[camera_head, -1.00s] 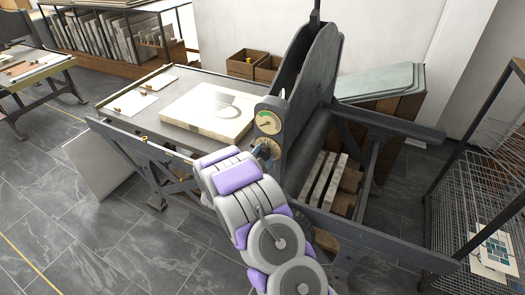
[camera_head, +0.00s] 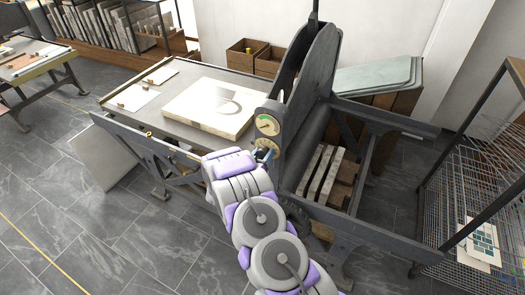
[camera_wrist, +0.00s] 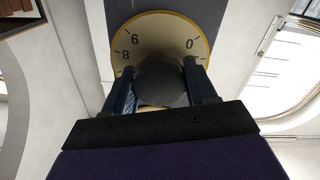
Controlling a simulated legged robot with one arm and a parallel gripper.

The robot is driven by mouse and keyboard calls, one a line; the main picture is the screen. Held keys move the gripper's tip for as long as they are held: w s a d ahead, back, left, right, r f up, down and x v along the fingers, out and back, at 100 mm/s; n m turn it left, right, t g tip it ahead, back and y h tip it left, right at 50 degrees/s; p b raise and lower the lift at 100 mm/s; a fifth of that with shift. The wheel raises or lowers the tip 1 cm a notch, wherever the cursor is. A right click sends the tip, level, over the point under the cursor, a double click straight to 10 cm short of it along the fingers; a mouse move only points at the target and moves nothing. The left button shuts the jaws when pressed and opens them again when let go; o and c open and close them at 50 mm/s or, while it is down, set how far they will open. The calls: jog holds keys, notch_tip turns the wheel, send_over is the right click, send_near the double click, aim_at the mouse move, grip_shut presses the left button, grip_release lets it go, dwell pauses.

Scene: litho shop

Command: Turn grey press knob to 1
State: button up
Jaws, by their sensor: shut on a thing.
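The grey press knob (camera_wrist: 162,88) is a round dark-grey knob in front of a cream dial (camera_wrist: 150,28) with a yellow rim. In the wrist view, my gripper (camera_wrist: 161,80) has one finger on each side of the knob and is shut on it. The dial shows 0 at upper right, 8 at left and a digit like 6 or 9 at upper left. The knob and fingers hide the lower dial, and I cannot make out a pointer mark. In the head view, my gripper (camera_head: 265,154) is at the press side, just below a gauge with a green mark (camera_head: 267,125).
The dark press frame (camera_head: 310,85) rises behind the knob. The press bed (camera_head: 190,72) bears a pale stone slab (camera_head: 210,108) and papers. A wire rack (camera_head: 470,185) stands at right. Open tiled floor (camera_head: 110,235) lies at front left.

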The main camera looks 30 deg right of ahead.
jog(key=n+p, duration=0.1)
jog(key=n, duration=0.1)
jog(key=n+p, duration=0.1)
jog(key=shift+w+a+r+n, duration=0.1)
jog(key=shift+w+r+n, duration=0.1)
jog(key=shift+r+n, duration=0.15)
jog(key=n+p, duration=0.1)
jog(key=n, duration=0.4)
jog(key=shift+f+p, duration=0.2)
jog(key=shift+p, duration=0.1)
jog(key=o, duration=1)
jog(key=shift+w+f, duration=0.15)
jog(key=shift+f, duration=0.05)
jog(key=shift+o, duration=0.3)
jog(key=shift+s+a, duration=0.15)
jog(key=shift+s, duration=0.05)
jog(key=b+v, duration=0.1)
jog(key=v, duration=1.6)
jog(key=shift+b, duration=0.3)
